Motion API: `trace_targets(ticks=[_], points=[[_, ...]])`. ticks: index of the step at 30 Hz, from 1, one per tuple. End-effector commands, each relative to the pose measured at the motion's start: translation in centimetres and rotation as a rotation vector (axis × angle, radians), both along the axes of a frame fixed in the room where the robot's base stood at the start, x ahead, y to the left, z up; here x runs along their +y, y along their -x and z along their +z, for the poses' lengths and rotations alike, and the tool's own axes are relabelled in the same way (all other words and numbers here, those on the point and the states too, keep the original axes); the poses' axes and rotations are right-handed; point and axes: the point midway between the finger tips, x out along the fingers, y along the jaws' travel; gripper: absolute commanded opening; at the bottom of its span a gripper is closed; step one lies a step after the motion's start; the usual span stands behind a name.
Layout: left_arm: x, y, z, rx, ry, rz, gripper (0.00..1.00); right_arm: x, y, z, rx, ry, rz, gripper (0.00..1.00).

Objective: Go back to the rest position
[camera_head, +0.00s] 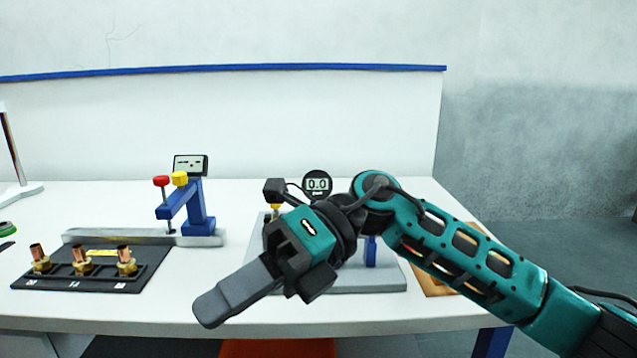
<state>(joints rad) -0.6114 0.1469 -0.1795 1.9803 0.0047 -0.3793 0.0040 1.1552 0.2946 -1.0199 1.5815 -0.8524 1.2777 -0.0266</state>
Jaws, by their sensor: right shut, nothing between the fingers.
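My right gripper (210,308) reaches in from the right on a teal and black arm. Its grey fingers are together with nothing between them, pointing down and left over the table's front edge. It hangs in front of the gauge stand and is apart from the black fitting tray. My left gripper is not in the picture.
The white table (185,290) bears a black tray (60,278) with brass-and-copper fittings, a blue press (198,208) with red and yellow knobs, and a grey gauge stand (385,278) partly hidden by my arm. Its round dial (317,184) reads 0.0. An orange thing (278,348) shows below the table edge.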

Motion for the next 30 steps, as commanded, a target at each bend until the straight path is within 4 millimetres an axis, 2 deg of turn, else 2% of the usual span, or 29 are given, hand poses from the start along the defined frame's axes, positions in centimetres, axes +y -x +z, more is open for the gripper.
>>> trace_targets(ticks=[4,8,11,14,17,20,23,26,29,30], points=[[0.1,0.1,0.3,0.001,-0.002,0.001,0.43,1.0,-0.4,1.3,0.299,-0.237,-0.134,0.00],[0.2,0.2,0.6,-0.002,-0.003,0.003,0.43,0.4,-2.5,1.9,0.561,-0.411,-0.284,0.00],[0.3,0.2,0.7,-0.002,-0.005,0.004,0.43,-0.9,-4.7,1.3,0.767,-0.523,-0.416,0.00],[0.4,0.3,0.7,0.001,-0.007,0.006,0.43,-2.9,-7.1,-0.5,0.978,-0.616,-0.562,0.00],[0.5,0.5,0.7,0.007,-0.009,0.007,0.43,-5.4,-9.3,-3.5,1.189,-0.690,-0.721,0.00],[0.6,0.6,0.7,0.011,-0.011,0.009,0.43,-8.4,-10.8,-7.6,1.401,-0.743,-0.891,0.00],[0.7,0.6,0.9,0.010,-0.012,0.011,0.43,-11.6,-11.3,-12.7,1.609,-0.776,-1.070,0.00],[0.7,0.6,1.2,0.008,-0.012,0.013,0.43,-15.0,-10.4,-18.5,1.814,-0.788,-1.261,0.00],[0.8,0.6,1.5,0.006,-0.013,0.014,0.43,-18.4,-8.0,-24.5,2.013,-0.777,-1.456,0.00],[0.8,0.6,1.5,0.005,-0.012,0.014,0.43,-19.7,-6.6,-26.8,2.087,-0.767,-1.534,0.00]])
